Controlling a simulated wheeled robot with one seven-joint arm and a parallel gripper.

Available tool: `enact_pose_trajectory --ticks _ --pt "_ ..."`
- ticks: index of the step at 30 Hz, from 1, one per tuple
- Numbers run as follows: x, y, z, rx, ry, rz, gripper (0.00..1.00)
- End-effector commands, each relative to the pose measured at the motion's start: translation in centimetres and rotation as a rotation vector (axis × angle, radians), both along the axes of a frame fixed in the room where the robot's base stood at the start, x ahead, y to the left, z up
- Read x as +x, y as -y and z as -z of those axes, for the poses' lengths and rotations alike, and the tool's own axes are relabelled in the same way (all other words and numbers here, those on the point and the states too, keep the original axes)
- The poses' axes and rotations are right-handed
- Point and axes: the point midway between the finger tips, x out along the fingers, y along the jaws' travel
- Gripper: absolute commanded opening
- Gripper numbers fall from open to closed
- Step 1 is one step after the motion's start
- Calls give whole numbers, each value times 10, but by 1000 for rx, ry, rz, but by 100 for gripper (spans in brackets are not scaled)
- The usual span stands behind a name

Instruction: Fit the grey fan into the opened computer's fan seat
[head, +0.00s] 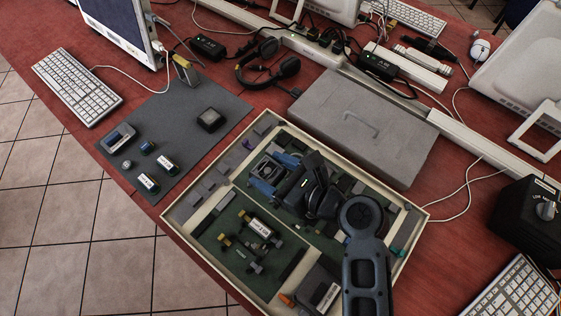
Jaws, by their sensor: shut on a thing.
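The opened computer (232,212) is a shallow beige case with green boards, lying on the table at the lower middle of the head view. My gripper (270,175) reaches in over its upper left part, with blue fingers on either side of a small square part. This part looks like the grey fan (267,171), and the gripper is shut on it. The fan is over the case near its upper left wall. I cannot tell whether it touches the board or hangs above it. The fan seat is not clearly visible; my gripper and arm cover part of the case.
A dark grey mat (180,111) at left holds a dark square part (210,120) and several small components. A grey lid-like panel (365,125) lies behind the case. Headphones (268,67), a keyboard (76,88) and a black box (520,222) stand around it.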

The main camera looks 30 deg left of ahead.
Motion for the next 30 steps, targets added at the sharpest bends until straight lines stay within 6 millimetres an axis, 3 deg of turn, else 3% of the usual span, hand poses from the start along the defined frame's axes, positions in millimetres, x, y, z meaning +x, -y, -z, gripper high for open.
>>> enact_pose_trajectory --ticks 21,30 --pt "1 1 41 -1 0 2 37" --pt "1 0 44 0 0 2 37"
